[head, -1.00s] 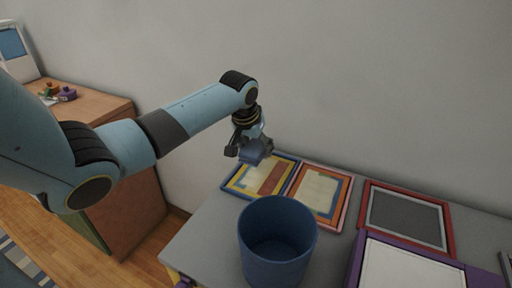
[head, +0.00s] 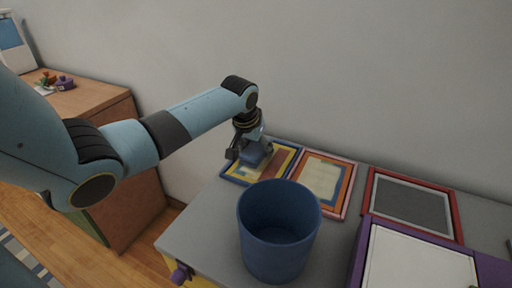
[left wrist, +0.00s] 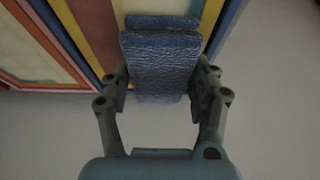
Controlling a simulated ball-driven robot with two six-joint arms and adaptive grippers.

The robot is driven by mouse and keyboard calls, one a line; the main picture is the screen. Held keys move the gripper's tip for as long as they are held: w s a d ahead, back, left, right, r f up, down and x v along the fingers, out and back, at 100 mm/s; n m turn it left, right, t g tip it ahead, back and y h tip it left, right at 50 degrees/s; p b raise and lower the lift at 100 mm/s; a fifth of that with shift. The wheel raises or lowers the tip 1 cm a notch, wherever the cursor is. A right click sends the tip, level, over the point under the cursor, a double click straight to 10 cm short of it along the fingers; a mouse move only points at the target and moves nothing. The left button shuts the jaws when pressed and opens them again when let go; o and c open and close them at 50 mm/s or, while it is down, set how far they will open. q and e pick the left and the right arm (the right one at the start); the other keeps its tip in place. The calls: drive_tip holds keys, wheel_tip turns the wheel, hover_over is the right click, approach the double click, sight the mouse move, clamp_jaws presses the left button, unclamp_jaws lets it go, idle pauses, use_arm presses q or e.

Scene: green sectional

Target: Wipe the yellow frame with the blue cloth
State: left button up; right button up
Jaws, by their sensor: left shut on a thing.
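The blue cloth (head: 258,156) is a thick folded pad, gripped between the fingers of my left gripper (head: 250,146). In the left wrist view the cloth (left wrist: 160,60) fills the space between both fingers (left wrist: 160,88). The yellow frame (head: 239,177), with a blue outer edge, lies flat on the grey table beneath the cloth, which covers part of it. The frame (left wrist: 213,14) also shows behind the cloth in the left wrist view. The cloth looks at or just above the frame; I cannot tell whether they touch. My right gripper is out of view.
A pink-orange frame (head: 344,190) lies directly right of the yellow one. A tall blue bin (head: 278,240) stands in front of them. A red frame (head: 371,205) and a purple-edged panel (head: 358,268) lie farther right. The wall rises behind the grey table (head: 205,220).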

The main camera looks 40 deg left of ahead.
use_arm(q)
drive_tip(key=shift+f, duration=0.1)
drive_tip(key=shift+f, duration=0.5)
